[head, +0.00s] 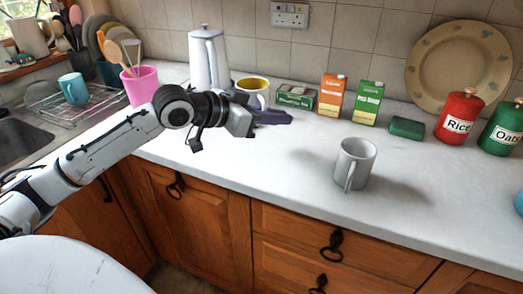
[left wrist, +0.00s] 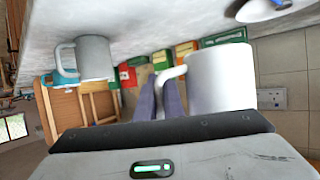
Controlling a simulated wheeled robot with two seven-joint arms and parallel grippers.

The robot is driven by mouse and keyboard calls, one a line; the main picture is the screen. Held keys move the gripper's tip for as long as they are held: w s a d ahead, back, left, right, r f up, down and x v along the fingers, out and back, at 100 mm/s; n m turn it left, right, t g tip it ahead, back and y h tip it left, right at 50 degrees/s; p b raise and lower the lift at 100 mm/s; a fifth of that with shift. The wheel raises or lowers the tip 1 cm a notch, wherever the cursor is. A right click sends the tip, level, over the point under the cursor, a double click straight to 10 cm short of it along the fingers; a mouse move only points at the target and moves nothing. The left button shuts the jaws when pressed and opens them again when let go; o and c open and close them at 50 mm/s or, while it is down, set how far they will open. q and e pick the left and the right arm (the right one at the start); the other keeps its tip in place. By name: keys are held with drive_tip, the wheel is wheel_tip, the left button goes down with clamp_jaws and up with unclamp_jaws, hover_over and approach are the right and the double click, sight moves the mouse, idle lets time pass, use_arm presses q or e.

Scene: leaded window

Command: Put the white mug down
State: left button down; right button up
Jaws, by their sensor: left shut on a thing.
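A white mug with a yellow inside (head: 262,97) is at the back of the counter, partly hidden behind my left gripper (head: 272,118). In the left wrist view the same mug (left wrist: 222,78) is large and close, its handle at the fingers (left wrist: 160,100). My left gripper is shut on this mug's handle. Whether the mug's base touches the counter is unclear. A second, greyish-white mug (head: 356,162) stands upright and apart on the counter (head: 290,170); it also shows in the left wrist view (left wrist: 92,57). My right gripper is not in view.
Behind are a tall white jug (head: 208,60), several boxes including an orange one (head: 332,95), a green block (head: 407,128), a red rice canister (head: 459,117) and a large plate (head: 460,65). A pink utensil pot (head: 140,86) stands left.

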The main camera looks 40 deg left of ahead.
sight(276, 160)
use_arm(q)
wheel_tip(276, 160, down, 9)
drive_tip(key=shift+r, duration=0.1)
idle(0.3)
drive_tip(key=c, duration=1.9)
unclamp_jaws()
drive_tip(key=shift+o, duration=0.2)
drive_tip(key=v, duration=1.2)
drive_tip(key=shift+d+p, duration=0.1)
drive_tip(key=shift+p, duration=0.25)
